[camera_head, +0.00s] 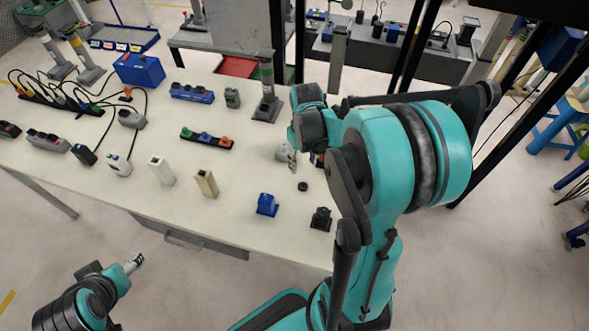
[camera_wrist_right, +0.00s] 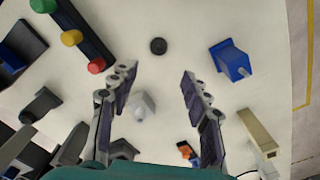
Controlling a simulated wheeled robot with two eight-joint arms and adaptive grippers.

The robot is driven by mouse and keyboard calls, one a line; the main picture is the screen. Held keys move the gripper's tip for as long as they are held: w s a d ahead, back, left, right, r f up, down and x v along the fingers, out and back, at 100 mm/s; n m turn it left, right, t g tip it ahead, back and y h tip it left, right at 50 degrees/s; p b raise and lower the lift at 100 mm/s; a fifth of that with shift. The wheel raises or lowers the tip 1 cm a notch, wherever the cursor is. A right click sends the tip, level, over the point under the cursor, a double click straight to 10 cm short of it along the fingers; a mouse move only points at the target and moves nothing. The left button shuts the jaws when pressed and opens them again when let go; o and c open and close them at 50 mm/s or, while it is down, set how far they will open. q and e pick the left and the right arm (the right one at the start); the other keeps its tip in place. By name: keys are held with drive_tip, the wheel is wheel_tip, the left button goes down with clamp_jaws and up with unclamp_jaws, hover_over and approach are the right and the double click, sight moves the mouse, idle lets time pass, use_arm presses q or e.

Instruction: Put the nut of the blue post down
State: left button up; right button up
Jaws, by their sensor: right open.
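The nut, a small black ring (camera_head: 302,186), lies flat on the white table, apart from the posts; it also shows in the right wrist view (camera_wrist_right: 158,46). The blue post (camera_head: 267,205), a blue block, stands to its lower left; in the right wrist view (camera_wrist_right: 232,61) its pale pin shows bare. My right gripper (camera_wrist_right: 158,82) is open and empty above the table, its fingers spread, with the nut beyond the fingertips. In the head view my right gripper (camera_head: 291,160) is small and partly hidden by its arm. My left gripper (camera_head: 134,263) hangs off the table's front edge, its fingers unclear.
A black post (camera_head: 321,218) stands near the front edge. A beige post (camera_head: 206,183) and a white post (camera_head: 160,170) stand left. A pale block (camera_wrist_right: 143,105) shows between my right fingers. A strip with coloured knobs (camera_wrist_right: 72,35) lies nearby. Table around the nut is clear.

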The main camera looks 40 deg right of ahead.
drive_tip(key=s+a+r+t, duration=0.3)
drive_tip(key=a+r, duration=0.2)
drive_tip(key=a, duration=0.3)
drive_tip(key=s+a+r+n+t, duration=0.1)
drive_tip(key=s+a+r+t, duration=0.2)
drive_tip(key=a, duration=0.5)
drive_tip(key=shift+a+r+t, duration=0.35)
drive_tip(key=shift+r+t, duration=0.15)
drive_tip(key=shift+r, duration=0.4)
drive_tip(key=shift+f+b, duration=0.55)
drive_tip(key=shift+f, duration=0.05)
